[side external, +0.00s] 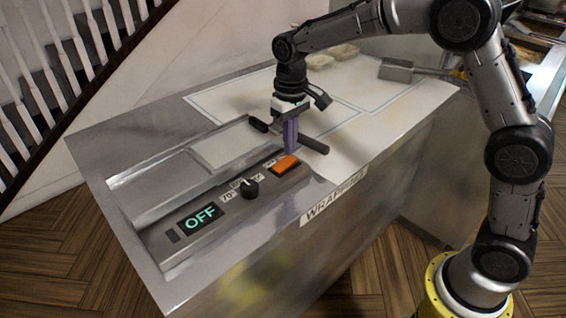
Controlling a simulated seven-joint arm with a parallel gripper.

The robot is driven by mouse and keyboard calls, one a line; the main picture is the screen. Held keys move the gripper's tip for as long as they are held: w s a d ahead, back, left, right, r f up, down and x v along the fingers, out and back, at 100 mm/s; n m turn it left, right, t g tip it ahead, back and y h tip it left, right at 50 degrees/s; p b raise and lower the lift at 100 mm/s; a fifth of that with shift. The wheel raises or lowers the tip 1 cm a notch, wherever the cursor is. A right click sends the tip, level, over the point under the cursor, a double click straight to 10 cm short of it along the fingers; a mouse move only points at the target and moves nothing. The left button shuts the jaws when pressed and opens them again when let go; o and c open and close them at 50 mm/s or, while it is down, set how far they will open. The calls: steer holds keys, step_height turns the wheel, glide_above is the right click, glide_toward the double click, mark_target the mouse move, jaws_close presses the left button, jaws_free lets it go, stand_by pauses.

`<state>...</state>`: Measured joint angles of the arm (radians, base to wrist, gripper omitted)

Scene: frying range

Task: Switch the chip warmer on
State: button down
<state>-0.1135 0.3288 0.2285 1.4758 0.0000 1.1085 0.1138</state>
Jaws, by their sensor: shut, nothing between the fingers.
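The chip warmer's control panel (170,238) runs along the near edge of the steel counter. Its display (201,216) reads OFF in green letters. A black knob (250,188) with temperature labels around it sits to the right of the display. An orange switch (286,166) is further right on the panel. My gripper (291,152) points down with its purple fingers shut and empty. The fingertips are at the far edge of the orange switch. I cannot tell whether they touch it.
A dark bar handle (314,145) lies just right of my fingers, and a small black part (258,124) is to their left. White paper (390,110) covers the counter on the right. A metal scoop (396,71) and pale trays (345,52) stand at the back.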

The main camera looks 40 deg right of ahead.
mark_target(290, 158)
steer(key=shift+f, duration=1)
stand_by(0.8)
steer(key=shift+r, duration=3.55)
